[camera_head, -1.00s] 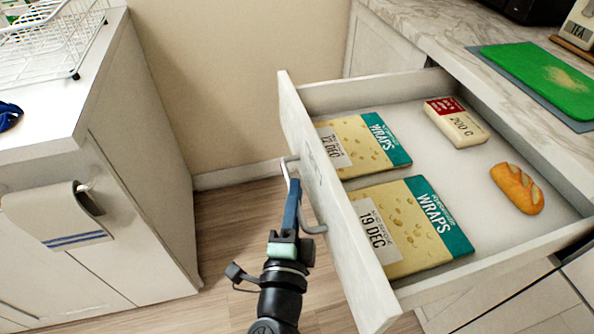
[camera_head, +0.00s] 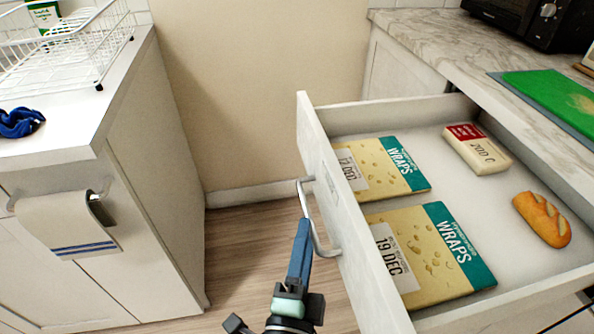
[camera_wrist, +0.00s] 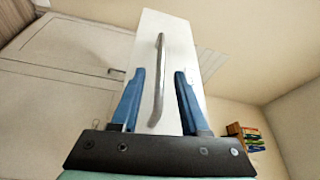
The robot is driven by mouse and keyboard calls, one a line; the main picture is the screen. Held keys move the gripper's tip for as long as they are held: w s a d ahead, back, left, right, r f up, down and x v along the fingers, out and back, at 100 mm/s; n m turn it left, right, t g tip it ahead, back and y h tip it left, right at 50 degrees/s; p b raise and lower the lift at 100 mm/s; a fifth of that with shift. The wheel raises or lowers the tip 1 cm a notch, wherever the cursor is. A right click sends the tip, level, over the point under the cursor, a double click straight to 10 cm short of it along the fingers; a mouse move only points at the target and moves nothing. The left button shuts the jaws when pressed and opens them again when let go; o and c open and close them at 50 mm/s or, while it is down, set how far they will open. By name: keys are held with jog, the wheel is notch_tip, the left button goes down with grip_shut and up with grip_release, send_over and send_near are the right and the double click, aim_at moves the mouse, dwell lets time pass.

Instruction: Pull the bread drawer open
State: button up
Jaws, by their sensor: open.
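The bread drawer (camera_head: 352,215) stands pulled out from the right-hand counter, with its inside showing in the head view. In it lie two packs of wraps (camera_head: 430,250), a white block with a red label (camera_head: 477,149) and a small bread loaf (camera_head: 542,219). A metal bar handle (camera_head: 312,215) is on its front. My gripper (camera_head: 302,228) is at the handle. In the wrist view its blue fingers (camera_wrist: 158,75) are spread apart, with the handle (camera_wrist: 158,85) between them and a gap on the finger sides. Whether a finger touches the bar is unclear.
A left counter (camera_head: 75,125) holds a white dish rack (camera_head: 65,45) and a blue cloth (camera_head: 20,122); a striped towel (camera_head: 65,222) hangs on its front. A green board (camera_head: 555,98) and a black microwave (camera_head: 530,22) are on the right counter. Floor (camera_head: 235,245) shows between the counters.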

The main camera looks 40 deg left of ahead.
jog(key=b+v, duration=0.3)
jog(key=v, duration=0.5)
jog(key=shift+s+b, duration=0.2)
jog(key=shift+b, duration=0.1)
jog(key=shift+d, duration=0.1)
jog(key=shift+f, duration=0.1)
